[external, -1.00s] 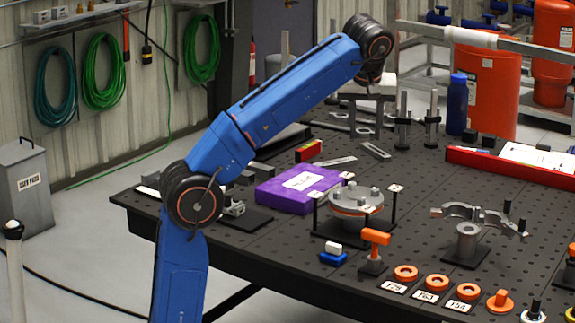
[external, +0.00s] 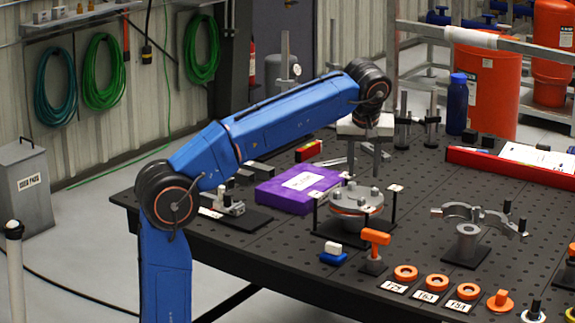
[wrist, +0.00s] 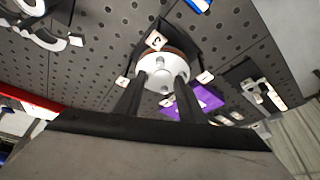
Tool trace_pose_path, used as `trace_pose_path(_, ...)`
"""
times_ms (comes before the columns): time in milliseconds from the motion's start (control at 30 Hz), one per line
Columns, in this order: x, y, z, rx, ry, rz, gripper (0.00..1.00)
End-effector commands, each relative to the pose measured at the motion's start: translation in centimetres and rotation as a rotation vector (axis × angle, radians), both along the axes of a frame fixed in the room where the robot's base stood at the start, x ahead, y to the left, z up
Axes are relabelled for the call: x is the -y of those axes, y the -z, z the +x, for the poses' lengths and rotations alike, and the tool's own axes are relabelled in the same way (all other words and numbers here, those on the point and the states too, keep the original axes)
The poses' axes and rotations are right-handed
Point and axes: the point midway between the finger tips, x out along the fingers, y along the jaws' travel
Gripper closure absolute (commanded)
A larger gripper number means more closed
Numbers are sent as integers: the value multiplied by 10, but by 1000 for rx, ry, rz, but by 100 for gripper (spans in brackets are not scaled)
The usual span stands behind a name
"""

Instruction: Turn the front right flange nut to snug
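The round grey flange (external: 356,199) with an orange-red ring under it stands on a small stand on the table, with several nuts or studs on its top. In the wrist view the flange (wrist: 160,70) lies between and beyond my finger tips, with small white numbered tags around it. I cannot tell which nut is the front right one. My gripper (external: 363,176) points down above the flange, its two fingers apart and nothing between them. It also shows in the wrist view (wrist: 162,80). The fingers look clear of the nuts, though the exact gap is hard to tell.
A purple case (external: 297,190) lies left of the flange. An orange-handled tool (external: 375,240) and orange rings (external: 405,273) with number cards stand in front. A grey clamp fixture (external: 468,235) is to the right, a red tray (external: 500,170) behind it.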

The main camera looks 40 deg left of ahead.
Motion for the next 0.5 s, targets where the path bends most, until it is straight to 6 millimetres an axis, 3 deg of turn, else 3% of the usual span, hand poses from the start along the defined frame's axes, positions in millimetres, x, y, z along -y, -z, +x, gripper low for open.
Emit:
trace_pose_path(300, -11, 52, 18, -2, -1, 2, 64)
trace_pose_path(500, -16, 77, 27, 0, 0, 1, 64)
